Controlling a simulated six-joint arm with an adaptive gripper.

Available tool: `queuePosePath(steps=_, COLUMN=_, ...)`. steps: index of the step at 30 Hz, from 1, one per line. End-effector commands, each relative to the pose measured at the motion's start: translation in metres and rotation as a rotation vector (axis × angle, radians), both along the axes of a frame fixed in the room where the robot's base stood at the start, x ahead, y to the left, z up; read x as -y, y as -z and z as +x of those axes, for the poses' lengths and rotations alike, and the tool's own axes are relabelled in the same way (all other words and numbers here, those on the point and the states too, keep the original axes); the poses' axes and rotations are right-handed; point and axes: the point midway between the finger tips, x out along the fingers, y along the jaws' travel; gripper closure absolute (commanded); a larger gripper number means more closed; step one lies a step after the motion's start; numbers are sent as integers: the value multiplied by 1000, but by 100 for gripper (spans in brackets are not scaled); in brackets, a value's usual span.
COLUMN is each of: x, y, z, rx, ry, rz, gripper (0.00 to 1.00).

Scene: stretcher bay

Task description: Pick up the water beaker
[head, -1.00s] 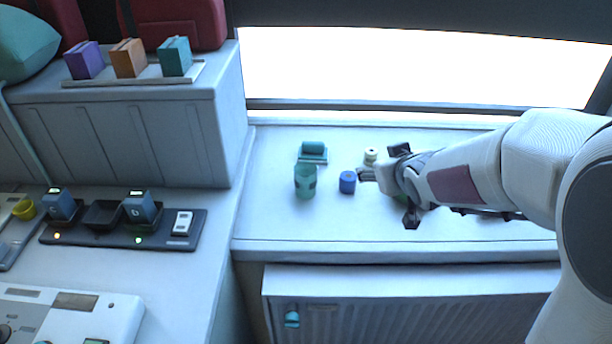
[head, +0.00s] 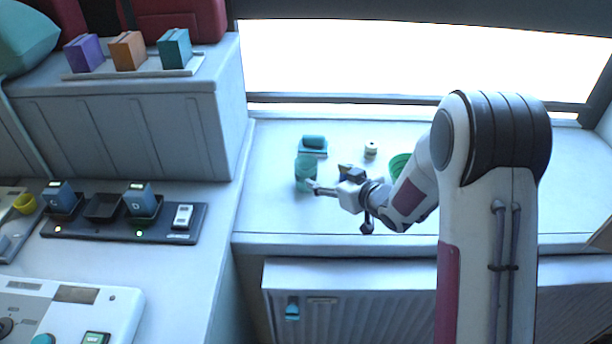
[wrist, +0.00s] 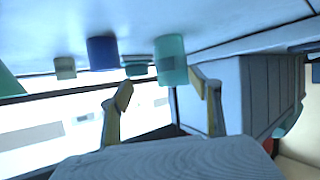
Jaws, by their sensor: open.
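The water beaker appears to be the translucent teal cup (head: 304,168), upright on the counter; it also shows in the wrist view (wrist: 171,62). My gripper (head: 327,187) is open and empty, low over the counter, just in front and to the right of the teal cup. In the head view a fingertip overlaps the cup's lower right side; I cannot tell whether it touches. In the wrist view, where the scene appears inverted, the cup lies ahead of the open fingertips (wrist: 161,89), closer to the right finger.
A blue cylinder (wrist: 102,53) stands beside the cup, mostly hidden by my gripper in the head view. A teal roll on a base (head: 313,145), a small cream spool (head: 371,149) and a green ribbed container (head: 398,164) stand nearby. A raised cabinet (head: 150,120) bounds the left.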

Motion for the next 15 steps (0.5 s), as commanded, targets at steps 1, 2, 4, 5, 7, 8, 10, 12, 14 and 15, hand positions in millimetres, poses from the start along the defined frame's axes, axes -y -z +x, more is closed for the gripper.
queuePosePath(steps=1, x=-4, y=6, z=0, rx=-1, ry=-12, rz=11, gripper=37)
queuePosePath(steps=2, x=-6, y=8, z=0, rx=1, ry=-19, rz=17, gripper=37)
queuePosePath(steps=4, x=-9, y=12, z=-1, rx=3, ry=-29, rz=27, gripper=37)
queuePosePath(steps=5, x=-10, y=13, z=-1, rx=3, ry=-33, rz=30, gripper=37)
queuePosePath(steps=7, x=-11, y=14, z=-1, rx=6, ry=-37, rz=36, gripper=37)
queuePosePath(steps=8, x=-11, y=14, z=-1, rx=6, ry=-38, rz=37, gripper=37)
queuePosePath(steps=10, x=-12, y=14, z=-1, rx=7, ry=-39, rz=38, gripper=37)
queuePosePath(steps=12, x=-12, y=14, z=-1, rx=6, ry=-39, rz=37, gripper=37)
queuePosePath(steps=14, x=-12, y=14, z=-1, rx=6, ry=-38, rz=37, gripper=37)
queuePosePath(steps=15, x=-11, y=14, z=-1, rx=7, ry=-38, rz=36, gripper=37)
